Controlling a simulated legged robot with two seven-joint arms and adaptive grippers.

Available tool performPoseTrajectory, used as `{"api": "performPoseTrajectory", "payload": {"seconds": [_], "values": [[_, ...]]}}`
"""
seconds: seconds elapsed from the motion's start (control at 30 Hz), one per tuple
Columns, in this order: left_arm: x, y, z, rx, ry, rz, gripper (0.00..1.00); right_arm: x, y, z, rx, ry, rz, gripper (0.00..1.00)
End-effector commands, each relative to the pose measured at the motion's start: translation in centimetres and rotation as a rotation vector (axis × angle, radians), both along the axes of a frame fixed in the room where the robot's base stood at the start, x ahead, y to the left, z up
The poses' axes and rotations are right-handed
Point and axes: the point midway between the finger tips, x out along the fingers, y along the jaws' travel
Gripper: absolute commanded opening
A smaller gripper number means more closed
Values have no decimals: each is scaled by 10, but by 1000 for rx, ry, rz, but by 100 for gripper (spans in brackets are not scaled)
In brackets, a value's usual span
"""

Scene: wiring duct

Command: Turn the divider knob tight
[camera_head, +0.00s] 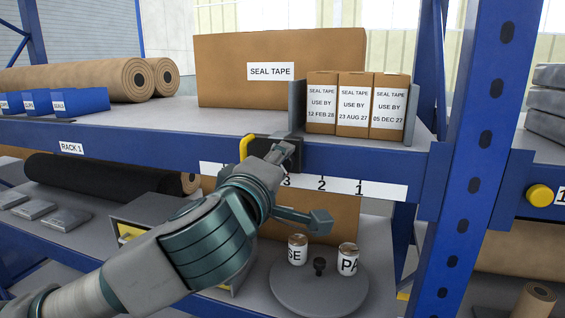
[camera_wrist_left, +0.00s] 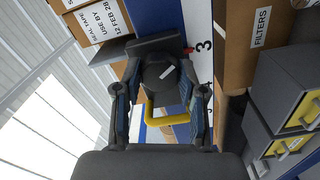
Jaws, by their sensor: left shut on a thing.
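The divider (camera_head: 297,107) is a grey upright plate on the upper shelf, just left of the small seal tape boxes. Its black knob (camera_wrist_left: 160,72), with a white mark on its face, sits on the shelf's front beam. My left gripper (camera_head: 284,153) is at the front of the beam and hides the knob in the head view. In the left wrist view, the fingers of my left gripper (camera_wrist_left: 160,98) are on both sides of the knob, shut on it. A bent yellow handle (camera_head: 246,147) is beside the knob; it also shows in the left wrist view (camera_wrist_left: 166,119). My right gripper is not in view.
A numbered white strip (camera_head: 382,188) runs along the blue front beam (camera_head: 364,162). A second grey plate (camera_head: 411,112) stands right of the small boxes (camera_head: 338,105). A round grey turntable (camera_head: 318,297) with cans is below. A blue upright (camera_head: 468,150) stands at right.

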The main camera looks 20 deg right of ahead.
Motion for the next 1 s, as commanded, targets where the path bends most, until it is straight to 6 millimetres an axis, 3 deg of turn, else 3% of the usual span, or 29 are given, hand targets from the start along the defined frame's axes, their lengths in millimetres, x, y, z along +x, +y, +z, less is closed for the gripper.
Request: {"api": "performPoseTrajectory", "payload": {"seconds": [0.03, 0.43, 1.0], "values": [[1, -2, -8, 39, -4, 1, 6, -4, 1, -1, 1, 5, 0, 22], [3, -1, -10, 194, -107, 0, 6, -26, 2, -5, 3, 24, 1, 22], [3, -1, -11, 220, -123, -2, 6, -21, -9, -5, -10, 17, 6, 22]]}}
